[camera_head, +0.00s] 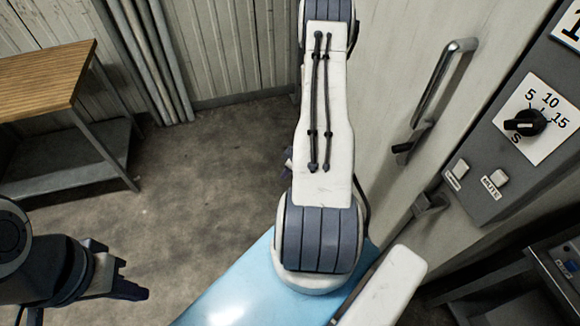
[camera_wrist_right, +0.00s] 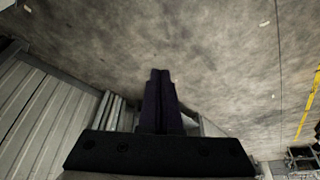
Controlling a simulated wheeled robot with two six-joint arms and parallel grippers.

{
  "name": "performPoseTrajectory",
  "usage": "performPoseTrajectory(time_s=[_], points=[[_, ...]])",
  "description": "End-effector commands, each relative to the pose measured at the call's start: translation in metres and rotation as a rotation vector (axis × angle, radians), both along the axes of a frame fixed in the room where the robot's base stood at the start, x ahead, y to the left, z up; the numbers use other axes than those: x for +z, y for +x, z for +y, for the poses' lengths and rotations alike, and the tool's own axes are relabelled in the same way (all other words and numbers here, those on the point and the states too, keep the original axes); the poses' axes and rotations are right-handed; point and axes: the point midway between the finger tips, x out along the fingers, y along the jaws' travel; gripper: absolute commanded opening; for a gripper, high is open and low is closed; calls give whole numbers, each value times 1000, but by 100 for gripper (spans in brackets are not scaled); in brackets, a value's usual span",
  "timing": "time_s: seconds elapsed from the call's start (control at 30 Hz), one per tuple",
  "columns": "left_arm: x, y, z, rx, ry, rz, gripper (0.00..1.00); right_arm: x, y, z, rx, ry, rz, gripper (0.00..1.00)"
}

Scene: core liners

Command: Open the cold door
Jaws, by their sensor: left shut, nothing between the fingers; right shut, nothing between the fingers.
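The cold door (camera_head: 385,85) is a pale, worn panel right of centre in the head view. A long metal bar handle (camera_head: 445,80) stands on it, with a dark bracket at its lower end. A latch-like fitting (camera_head: 428,203) sits lower down. I cannot tell whether the door is fully closed. My right arm crosses the middle of the head view, left of the handle, and hides its own gripper. In the right wrist view my right gripper (camera_wrist_right: 160,75) is shut and empty, with floor beyond it. My left gripper (camera_head: 130,278) is shut and empty at lower left, far from the door.
A grey control panel (camera_head: 485,170) with a black dial (camera_head: 525,122) and a MUTE button is right of the handle. A wood-topped bench (camera_head: 45,75) stands at upper left. Pipes (camera_head: 150,60) run along the corrugated wall. The concrete floor (camera_head: 200,190) between is clear.

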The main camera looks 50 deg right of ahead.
Motion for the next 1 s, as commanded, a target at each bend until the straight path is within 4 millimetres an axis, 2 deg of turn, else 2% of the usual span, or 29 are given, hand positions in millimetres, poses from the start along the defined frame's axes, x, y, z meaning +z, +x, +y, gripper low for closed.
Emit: performPoseTrajectory(time_s=[0.03,0.1,0.2,0.33,1.0], points=[[0,0,0,0,0,0,0,-10,3,2,3,2,2,0],[9,0,0,0,0,0,0,-4,17,5,6,-2,-2,0],[14,0,0,0,0,0,0,-5,30,8,5,-2,0,0],[17,0,0,0,0,0,0,-6,39,10,1,-2,0,0],[16,0,0,0,0,0,0,-7,43,11,0,-1,1,0]])
